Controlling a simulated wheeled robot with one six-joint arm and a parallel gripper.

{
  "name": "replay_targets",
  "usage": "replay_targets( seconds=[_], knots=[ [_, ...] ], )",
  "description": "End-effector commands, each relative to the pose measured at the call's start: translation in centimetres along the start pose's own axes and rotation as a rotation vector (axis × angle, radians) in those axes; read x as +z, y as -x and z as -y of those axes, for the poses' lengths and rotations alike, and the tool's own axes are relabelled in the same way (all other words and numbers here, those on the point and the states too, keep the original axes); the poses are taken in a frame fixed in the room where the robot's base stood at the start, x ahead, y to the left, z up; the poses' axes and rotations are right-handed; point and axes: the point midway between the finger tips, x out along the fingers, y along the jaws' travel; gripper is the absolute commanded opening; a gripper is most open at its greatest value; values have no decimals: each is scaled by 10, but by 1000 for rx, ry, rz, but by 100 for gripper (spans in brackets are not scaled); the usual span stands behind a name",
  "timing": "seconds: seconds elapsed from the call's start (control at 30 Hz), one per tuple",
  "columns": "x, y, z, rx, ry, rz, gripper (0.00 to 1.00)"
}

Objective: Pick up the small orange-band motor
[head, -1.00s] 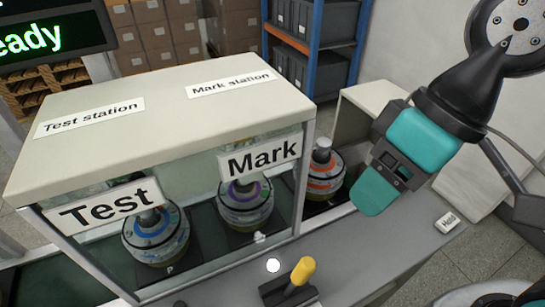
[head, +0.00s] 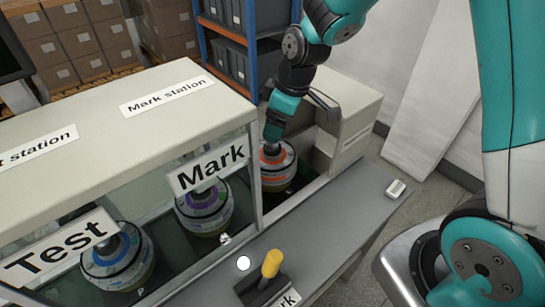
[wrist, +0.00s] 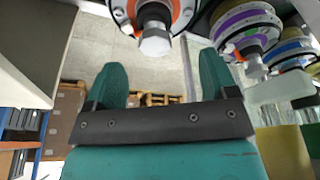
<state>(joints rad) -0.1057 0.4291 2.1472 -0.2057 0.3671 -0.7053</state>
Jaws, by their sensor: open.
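The orange-band motor (head: 281,172) stands upright in the bay at the right end of the stations, its shaft pointing up. In the wrist view the orange-band motor (wrist: 184,14) shows at the top, cut off by the frame edge, with its metal shaft end toward my gripper. My gripper (head: 273,143) is at the top of the shaft in the head view, partly hiding it. In the wrist view my gripper (wrist: 161,75) is open, its two teal fingers apart with nothing between them. The shaft end lies just beyond the fingertips; I cannot tell whether they touch.
A purple-band motor (head: 205,207) stands behind glass under the Mark sign (head: 209,167). A blue-band motor (head: 118,262) stands by the Test sign (head: 60,250). A cream housing (head: 350,108) rises close right of the bay. A yellow-handled lever (head: 271,263) stands in front.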

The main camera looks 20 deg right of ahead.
Motion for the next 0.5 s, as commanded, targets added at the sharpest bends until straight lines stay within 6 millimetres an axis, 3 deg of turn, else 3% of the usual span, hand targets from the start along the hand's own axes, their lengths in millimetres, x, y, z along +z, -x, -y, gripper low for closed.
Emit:
replay_targets(
  seconds=[0.1,0.37,0.5],
  knots=[
    [0,-19,0,-3,0,2,79],
    [1,-38,-1,-2,-1,2,79],
    [2,-57,-5,-3,-2,2,79]
  ],
)
